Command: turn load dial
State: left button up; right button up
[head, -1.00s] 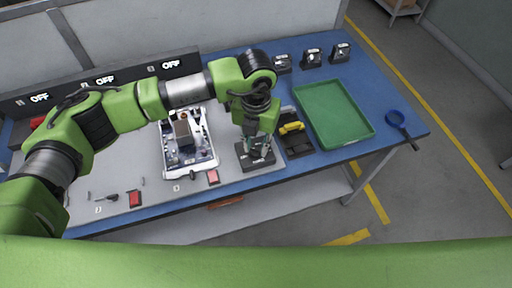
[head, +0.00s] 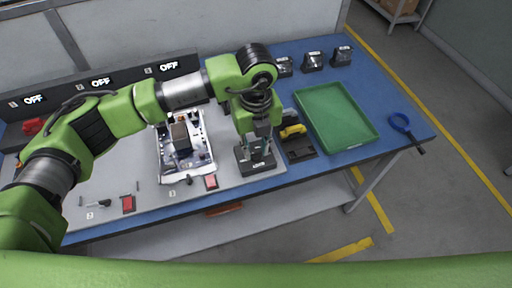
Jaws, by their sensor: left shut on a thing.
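The load dial's dark box (head: 256,166) stands near the front edge of the grey mat, with a small white label on its front. My left gripper (head: 257,146) points down onto the top of this box and is shut on the dial there. The dial itself is mostly hidden by the fingers. My right gripper is not in view.
A white-framed circuit unit (head: 186,146) lies left of the box. Small black devices (head: 313,61) stand behind. "OFF" displays (head: 101,83) line the back left.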

aim_at(256, 152)
pick_arm(q)
jog(key=shift+w+r, duration=0.1)
dwell(0.3)
jog(key=o, duration=1.1)
jog(key=shift+c, duration=0.2)
jog(key=shift+o, duration=0.2)
notch_tip(256, 152, up, 12)
